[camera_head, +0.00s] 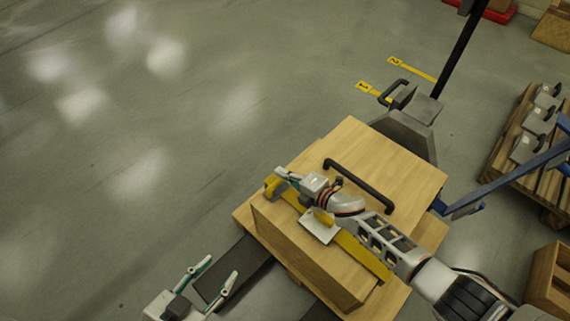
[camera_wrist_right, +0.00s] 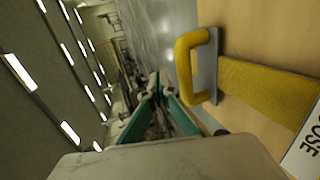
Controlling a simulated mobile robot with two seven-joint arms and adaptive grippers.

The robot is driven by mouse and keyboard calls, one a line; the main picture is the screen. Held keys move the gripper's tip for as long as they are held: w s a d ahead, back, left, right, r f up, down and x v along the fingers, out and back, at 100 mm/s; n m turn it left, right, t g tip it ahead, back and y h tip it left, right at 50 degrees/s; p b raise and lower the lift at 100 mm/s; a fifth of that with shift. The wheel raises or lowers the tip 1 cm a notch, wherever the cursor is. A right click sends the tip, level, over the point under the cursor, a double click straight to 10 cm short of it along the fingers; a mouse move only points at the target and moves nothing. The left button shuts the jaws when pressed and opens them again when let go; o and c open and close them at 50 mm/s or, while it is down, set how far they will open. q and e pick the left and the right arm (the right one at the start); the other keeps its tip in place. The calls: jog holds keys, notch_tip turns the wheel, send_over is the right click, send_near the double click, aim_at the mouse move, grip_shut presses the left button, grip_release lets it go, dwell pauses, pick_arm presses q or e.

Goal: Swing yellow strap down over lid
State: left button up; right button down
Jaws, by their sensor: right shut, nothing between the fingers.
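The wooden box lid (camera_head: 375,150) has a black bar handle (camera_head: 358,186) on top. The yellow strap (camera_head: 362,257) lies across the lid, with a white label (camera_head: 319,226) on it. Its yellow pull handle (camera_head: 272,186) is at the lid's left edge. The handle also shows in the right wrist view (camera_wrist_right: 190,66), on a grey plate. My right gripper (camera_head: 279,174) is just beside this handle, shut and empty; its fingertips (camera_wrist_right: 156,84) are apart from the handle in the wrist view. My right arm hides part of the strap. My left gripper (camera_head: 220,270) is open and empty, low and left of the box.
A grey pallet-truck head with a black handle (camera_head: 398,92) stands behind the box. A pallet with several grey blocks (camera_head: 540,120) and blue bars (camera_head: 515,168) are at the right. A wooden crate (camera_head: 549,280) is lower right. The floor at the left is clear.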

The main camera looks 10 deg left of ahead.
jog(key=shift+w+a+f+b, duration=0.1)
jog(key=shift+f+b, duration=0.1)
jog(key=shift+f, duration=0.25)
jog(key=shift+w+a+f+b, duration=0.1)
jog(key=shift+f+b, duration=0.05)
jog(key=shift+f, duration=0.25)
pick_arm(q)
jog(key=shift+w+d+r, duration=0.35)
jog(key=shift+d, duration=0.1)
jog(key=shift+r, duration=0.1)
pick_arm(e)
jog(key=shift+r, duration=0.15)
